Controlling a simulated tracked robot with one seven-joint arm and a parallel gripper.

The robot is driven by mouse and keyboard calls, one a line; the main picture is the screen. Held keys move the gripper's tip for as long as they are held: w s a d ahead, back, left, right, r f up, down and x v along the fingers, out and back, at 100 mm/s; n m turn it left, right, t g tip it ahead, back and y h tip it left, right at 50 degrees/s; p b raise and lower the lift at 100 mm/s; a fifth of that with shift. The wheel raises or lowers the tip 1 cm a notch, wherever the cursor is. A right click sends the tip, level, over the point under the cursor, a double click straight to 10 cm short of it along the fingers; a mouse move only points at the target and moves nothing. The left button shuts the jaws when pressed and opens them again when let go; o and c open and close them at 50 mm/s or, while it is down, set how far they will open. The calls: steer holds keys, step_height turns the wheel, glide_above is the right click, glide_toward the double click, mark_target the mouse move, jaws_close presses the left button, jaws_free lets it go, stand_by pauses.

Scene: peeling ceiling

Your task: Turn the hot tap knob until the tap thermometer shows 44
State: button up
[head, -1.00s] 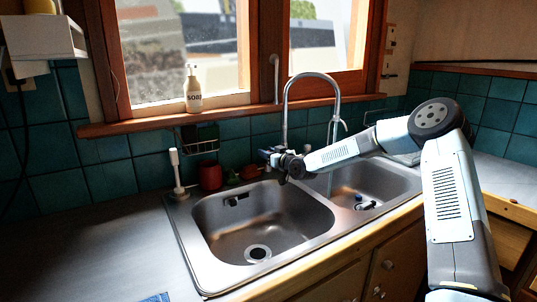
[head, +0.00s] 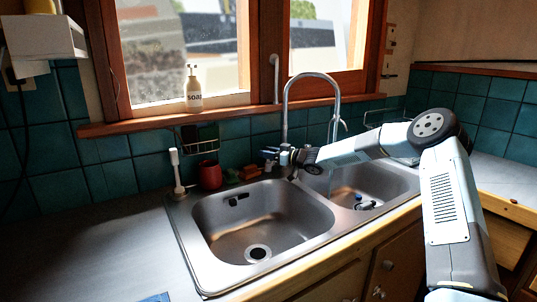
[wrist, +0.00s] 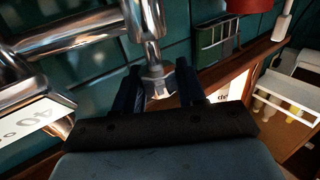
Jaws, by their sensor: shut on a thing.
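The tall chrome tap (head: 311,76) arches over the double sink. My gripper (head: 279,155) is at the tap's base, on its left side. In the wrist view my gripper (wrist: 158,84) has its two dark fingers on either side of a shiny metal knob (wrist: 158,86) and is shut on it. Chrome pipes of the tap (wrist: 75,37) run just above and to the left. The white thermometer display (wrist: 38,122) is at the left edge, tilted and partly cut off. Its digits look like 40. In the head view the knob is mostly hidden by my gripper.
A steel double sink (head: 205,225) lies below, with a red cup (head: 209,175) and a wire caddy (head: 200,142) behind it. A soap bottle (head: 193,90) stands on the window sill. A white brush (head: 176,170) stands at left. The left counter (head: 100,245) is mostly clear.

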steer(key=shift+w+d+r+n+g+y, duration=0.1)
steer(key=shift+w+d+n+g+y, duration=0.15)
steer(key=shift+n+g, duration=0.55)
steer(key=shift+d+r+n+g+y, duration=0.15)
steer(key=shift+n+g+y, duration=0.3)
steer(key=shift+g, duration=0.65)
steer(key=o, duration=0.8)
steer(key=shift+f, duration=0.1)
steer(key=shift+o, duration=0.7)
steer(key=shift+a+f, duration=0.1)
steer(key=shift+a, duration=0.05)
steer(key=shift+s, duration=0.1)
steer(key=v, duration=1.4)
steer(key=shift+a, duration=0.1)
